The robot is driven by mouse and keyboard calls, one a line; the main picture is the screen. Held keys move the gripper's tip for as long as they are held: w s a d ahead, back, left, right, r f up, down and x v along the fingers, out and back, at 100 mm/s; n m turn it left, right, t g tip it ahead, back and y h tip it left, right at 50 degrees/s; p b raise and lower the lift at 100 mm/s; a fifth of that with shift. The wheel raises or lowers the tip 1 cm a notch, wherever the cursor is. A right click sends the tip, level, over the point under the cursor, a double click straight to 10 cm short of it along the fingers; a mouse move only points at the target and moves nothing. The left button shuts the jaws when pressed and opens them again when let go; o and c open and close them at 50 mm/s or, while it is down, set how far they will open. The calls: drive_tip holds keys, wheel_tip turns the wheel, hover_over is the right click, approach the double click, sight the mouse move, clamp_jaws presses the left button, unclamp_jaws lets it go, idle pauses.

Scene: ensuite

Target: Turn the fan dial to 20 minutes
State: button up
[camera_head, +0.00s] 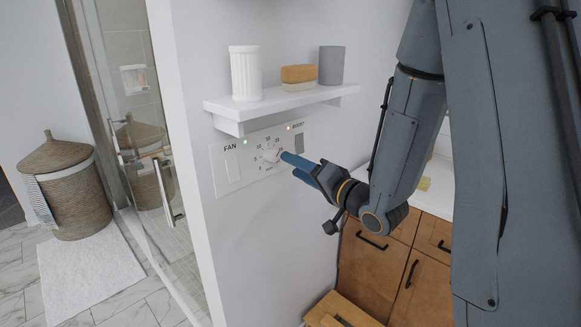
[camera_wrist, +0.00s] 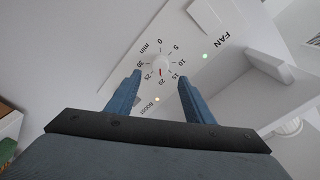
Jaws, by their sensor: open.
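The fan dial (camera_head: 271,156) is a small white round knob on a white wall panel, under a shelf. In the wrist view the dial (camera_wrist: 160,64) has a red mark pointing roughly at 20 on its printed minute scale; it is too small to tell exactly. My gripper (camera_wrist: 160,78) is open, with its blue fingertips on either side of the dial and a visible gap to it. In the head view my gripper (camera_head: 290,160) is close to the dial from the right; contact cannot be told.
The panel has a FAN switch (camera_head: 232,170) left of the dial and a BOOST switch (camera_head: 298,144) right. The shelf (camera_head: 235,108) above holds a white ribbed cup (camera_head: 245,73), a brush-like block (camera_head: 298,75) and a grey cup (camera_head: 331,65). Wooden drawers (camera_head: 375,262) stand below right.

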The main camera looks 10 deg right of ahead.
idle(0.3)
drive_tip(key=s+d+f+n+g+h, duration=0.2)
drive_tip(key=s+d+f+g+h, duration=0.5)
drive_tip(key=f, duration=0.3)
drive_tip(key=s+f+n+g+h, duration=0.1)
drive_tip(key=s+g, duration=0.2)
drive_tip(key=s, duration=0.5)
drive_tip(key=s+a+f+n+g+h, duration=0.1)
drive_tip(key=s+g, duration=0.3)
drive_tip(key=s, duration=0.4)
drive_tip(key=shift+s+a+n, duration=0.2)
drive_tip(key=shift+a+n, duration=0.1)
drive_tip(key=shift+n, duration=0.2)
drive_tip(key=shift+f, duration=0.1)
